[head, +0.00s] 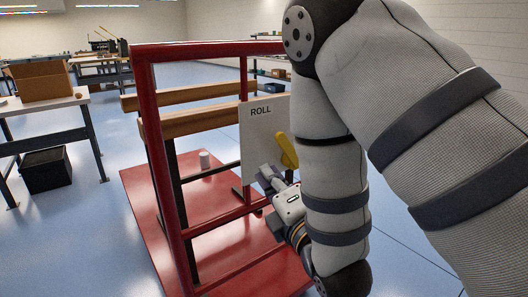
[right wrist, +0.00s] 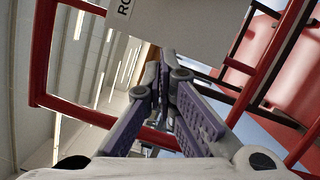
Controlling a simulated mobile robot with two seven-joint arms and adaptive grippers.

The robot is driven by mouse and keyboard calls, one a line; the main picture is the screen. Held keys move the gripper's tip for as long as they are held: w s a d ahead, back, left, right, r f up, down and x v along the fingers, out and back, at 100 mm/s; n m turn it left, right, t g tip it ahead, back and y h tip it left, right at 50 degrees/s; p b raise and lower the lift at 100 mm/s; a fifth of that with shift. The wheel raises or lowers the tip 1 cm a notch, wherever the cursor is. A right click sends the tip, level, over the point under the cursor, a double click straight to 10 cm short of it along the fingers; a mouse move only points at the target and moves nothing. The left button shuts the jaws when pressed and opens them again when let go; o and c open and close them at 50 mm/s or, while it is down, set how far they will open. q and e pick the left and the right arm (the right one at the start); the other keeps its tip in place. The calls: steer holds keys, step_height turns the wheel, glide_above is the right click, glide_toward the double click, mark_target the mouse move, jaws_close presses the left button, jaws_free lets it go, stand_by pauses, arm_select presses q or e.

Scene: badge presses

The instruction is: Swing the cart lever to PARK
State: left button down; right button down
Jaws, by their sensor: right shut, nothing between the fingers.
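The cart lever (head: 287,150) is a short yellow bar on a pale panel (head: 256,130) of the red cart. It tilts with its upper end to the left, below and to the right of the word ROLL. No PARK label is visible; my right arm covers the panel's right side. My right gripper (head: 266,174) is just below and left of the lever, near the panel's lower edge. In the right wrist view its fingers (right wrist: 166,72) are shut and empty, close to the panel (right wrist: 200,30). Whether they touch the lever cannot be told. My left gripper is not in view.
A table with a cardboard box (head: 38,82) stands at left, a black bin (head: 46,170) beneath. Blue floor is open between.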

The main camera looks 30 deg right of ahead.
mark_target(286, 151)
steer(key=w, duration=0.5)
steer(key=w+d, duration=0.1)
steer(key=w, duration=0.1)
steer(key=shift+w+d, duration=0.1)
steer(key=shift+w, duration=0.25)
arm_select(q)
steer(key=shift+p, duration=0.45)
arm_select(e)
steer(key=d, duration=0.2)
steer(key=d+r, duration=0.1)
steer(key=shift+w+d+r, duration=0.1)
steer(key=shift+d+r, duration=0.1)
steer(key=shift+d, duration=0.15)
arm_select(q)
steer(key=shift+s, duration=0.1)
